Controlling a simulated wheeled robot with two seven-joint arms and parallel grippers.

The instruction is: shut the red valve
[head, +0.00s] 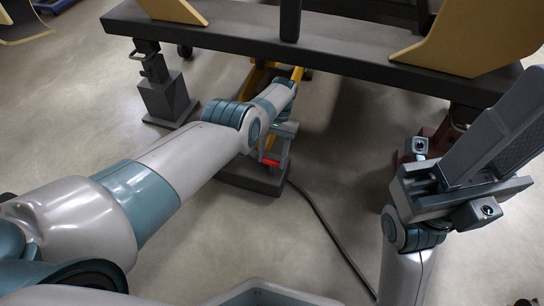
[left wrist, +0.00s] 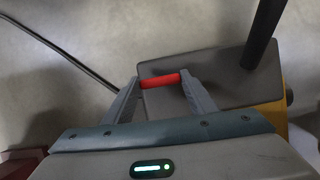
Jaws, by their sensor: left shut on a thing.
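The red valve handle (left wrist: 160,82) is a short red bar above a dark grey box in the left wrist view. It also shows in the head view (head: 270,162), partly hidden by my gripper. My left gripper (head: 267,156) reaches down at the base under the dark beam. Its two fingers stand at either end of the red bar in the left wrist view, and it is shut on the handle. My right gripper (head: 500,125) is raised at the right, away from the valve, with nothing seen in it. Its finger gap is unclear.
A long dark beam (head: 330,52) with tan plates (head: 470,35) crosses above the valve. A grey support stand (head: 167,95) is at its left. The dark grey base box (left wrist: 215,85) carries a black post (left wrist: 262,35). A black cable (head: 325,225) runs across the open floor.

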